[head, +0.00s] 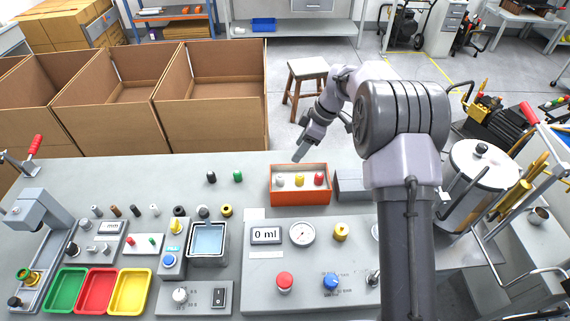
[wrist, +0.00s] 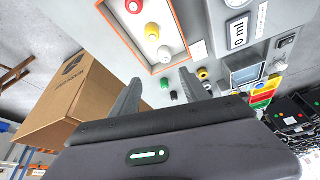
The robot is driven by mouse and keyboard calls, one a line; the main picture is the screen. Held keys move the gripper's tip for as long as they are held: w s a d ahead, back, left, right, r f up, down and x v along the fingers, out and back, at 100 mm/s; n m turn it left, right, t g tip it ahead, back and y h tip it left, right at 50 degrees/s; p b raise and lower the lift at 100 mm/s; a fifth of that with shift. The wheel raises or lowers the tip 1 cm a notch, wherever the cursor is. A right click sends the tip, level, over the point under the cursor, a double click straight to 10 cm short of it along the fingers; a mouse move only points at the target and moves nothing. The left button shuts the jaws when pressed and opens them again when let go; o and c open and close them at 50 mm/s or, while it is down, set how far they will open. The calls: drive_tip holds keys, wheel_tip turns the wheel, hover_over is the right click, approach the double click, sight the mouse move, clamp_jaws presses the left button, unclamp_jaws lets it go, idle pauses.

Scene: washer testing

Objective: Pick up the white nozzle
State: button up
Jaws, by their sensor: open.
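The white nozzle (head: 280,181) stands at the left end of a row in a shallow orange box (head: 300,198), beside a yellow nozzle (head: 299,180) and a red nozzle (head: 319,179). In the wrist view the white nozzle (wrist: 164,53) is the nearest of the three to my fingers. My gripper (head: 301,153) is raised near the far edge of the box. The wrist view shows its two fingers (wrist: 159,77) apart with nothing between them.
A black nozzle (head: 211,177) and a green nozzle (head: 238,176) stand left of the box. A grey block (head: 349,186) sits right of it. Large cardboard boxes (head: 210,95) stand beyond the table. A gauge panel (head: 262,292) lies in front.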

sight(283, 176)
drive_tip(key=b+x, duration=0.1)
drive_tip(key=x, duration=0.5)
drive_tip(key=b+x, duration=0.1)
drive_tip(key=x, duration=0.3)
drive_tip(key=shift+s+a+b, duration=0.1)
drive_tip(key=shift+s+b, duration=0.2)
drive_tip(key=shift+s, duration=0.1)
drive_tip(key=x, duration=0.1)
drive_tip(key=b+x, duration=0.1)
drive_tip(key=x, duration=0.1)
drive_tip(key=b+x, duration=0.1)
drive_tip(key=x, duration=0.1)
drive_tip(key=shift+s+f, duration=0.25)
drive_tip(key=shift+s, duration=0.1)
drive_tip(key=shift+r, duration=0.1)
clamp_jaws()
